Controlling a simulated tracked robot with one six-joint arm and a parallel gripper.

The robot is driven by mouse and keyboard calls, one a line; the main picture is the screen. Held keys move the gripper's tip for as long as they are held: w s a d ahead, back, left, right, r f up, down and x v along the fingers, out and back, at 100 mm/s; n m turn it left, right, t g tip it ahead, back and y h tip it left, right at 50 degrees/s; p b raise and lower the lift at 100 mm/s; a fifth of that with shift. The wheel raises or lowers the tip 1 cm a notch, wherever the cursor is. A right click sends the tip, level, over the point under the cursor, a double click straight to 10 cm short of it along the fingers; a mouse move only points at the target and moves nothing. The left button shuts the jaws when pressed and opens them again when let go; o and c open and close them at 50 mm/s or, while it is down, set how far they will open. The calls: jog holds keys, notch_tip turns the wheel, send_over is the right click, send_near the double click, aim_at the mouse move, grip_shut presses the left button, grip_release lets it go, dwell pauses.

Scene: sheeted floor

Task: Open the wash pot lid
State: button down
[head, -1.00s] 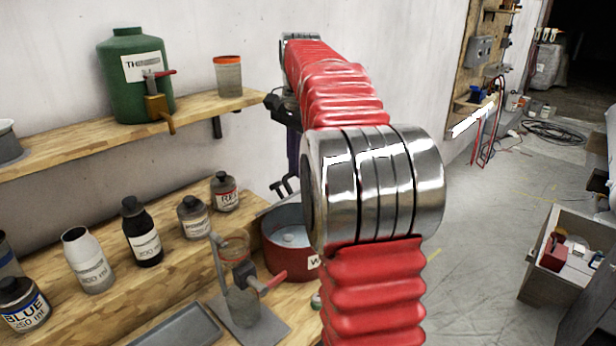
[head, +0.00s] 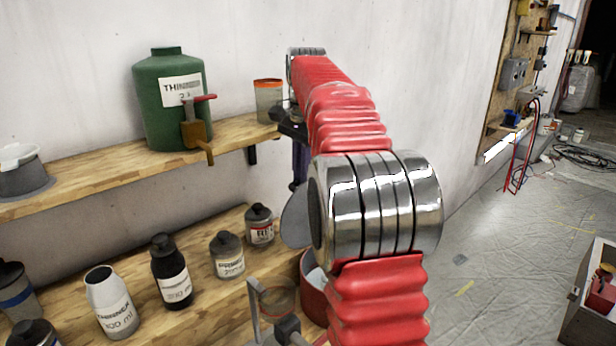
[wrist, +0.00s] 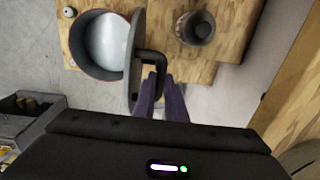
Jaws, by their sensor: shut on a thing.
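The wash pot (head: 313,287) is red, low behind my arm in the head view and partly hidden by it. In the wrist view the pot (wrist: 77,50) shows from above, with a pale inside uncovered. Its grey lid (head: 297,218) stands tilted up off the opening at the pot's back edge. In the wrist view the lid (wrist: 135,75) is seen nearly edge-on, beside the pot's rim. My gripper (wrist: 160,90) is shut on the lid's black handle (wrist: 152,56). In the head view the gripper is mostly hidden behind my arm.
Several bottles, such as a black one (head: 171,272), stand on the lower wooden bench left of the pot. A dispenser stand (head: 272,305) is close to the pot. A green thinner jug (head: 172,110) and a cup (head: 268,100) stand on the upper shelf.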

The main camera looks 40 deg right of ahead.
jog(key=shift+a, duration=0.2)
jog(key=c, duration=1.8)
grip_release()
jog(key=shift+d+r, duration=0.1)
jog(key=shift+d, duration=0.05)
jog(key=shift+s+r, duration=0.2)
jog(key=shift+r, duration=3.5)
jog(key=shift+s, duration=0.1)
